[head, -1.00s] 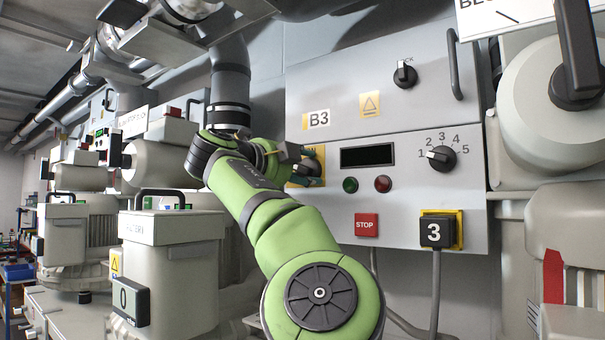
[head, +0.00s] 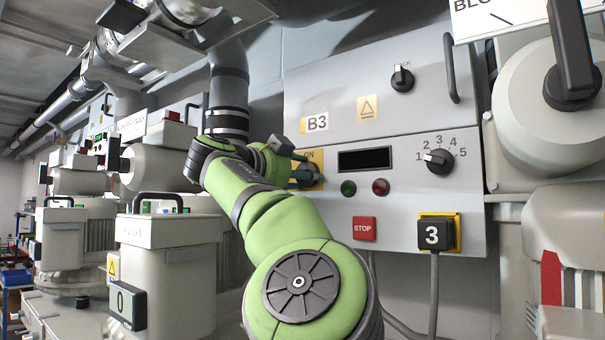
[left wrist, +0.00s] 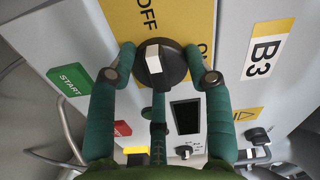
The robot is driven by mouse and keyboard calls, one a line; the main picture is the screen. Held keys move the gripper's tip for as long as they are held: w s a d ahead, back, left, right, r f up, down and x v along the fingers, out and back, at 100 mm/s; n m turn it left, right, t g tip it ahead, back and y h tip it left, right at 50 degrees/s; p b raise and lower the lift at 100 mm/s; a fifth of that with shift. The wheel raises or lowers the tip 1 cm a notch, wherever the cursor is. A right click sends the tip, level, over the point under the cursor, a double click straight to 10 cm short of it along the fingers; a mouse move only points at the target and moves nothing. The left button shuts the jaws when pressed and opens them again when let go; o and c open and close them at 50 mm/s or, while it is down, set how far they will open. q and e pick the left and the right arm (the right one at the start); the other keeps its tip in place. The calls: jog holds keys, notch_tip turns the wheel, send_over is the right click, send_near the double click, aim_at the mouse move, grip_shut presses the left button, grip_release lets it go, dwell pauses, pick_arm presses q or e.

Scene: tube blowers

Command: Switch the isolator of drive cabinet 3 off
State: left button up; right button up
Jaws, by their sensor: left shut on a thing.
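The drive cabinet (head: 400,215) is grey and labelled B3. Its isolator (left wrist: 165,62) is a black rotary knob with a white-marked handle, on a yellow plate (left wrist: 120,15) reading OFF and ON. In the left wrist view the white mark runs up the picture, towards OFF. My left gripper (left wrist: 155,80) is shut on the knob, with a green finger on either side. In the head view my left gripper (head: 306,174) covers most of the knob, and ON shows above it. My right gripper is not in view.
A red STOP button (head: 365,228), a selector numbered 1 to 5 (head: 438,160), and a black block marked 3 (head: 436,235) sit right of the isolator. A green START button (left wrist: 70,82) is close to the left finger. Machines stand on both sides.

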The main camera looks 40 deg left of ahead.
pick_arm(q)
jog(key=shift+s+a+r, duration=0.1)
jog(key=shift+s+a, duration=0.05)
jog(key=shift+a, duration=0.1)
jog(key=o, duration=1.2)
jog(key=shift+c, duration=0.2)
jog(key=s, duration=1.2)
jog(key=shift+d+f, duration=0.2)
jog(key=shift+d, duration=0.2)
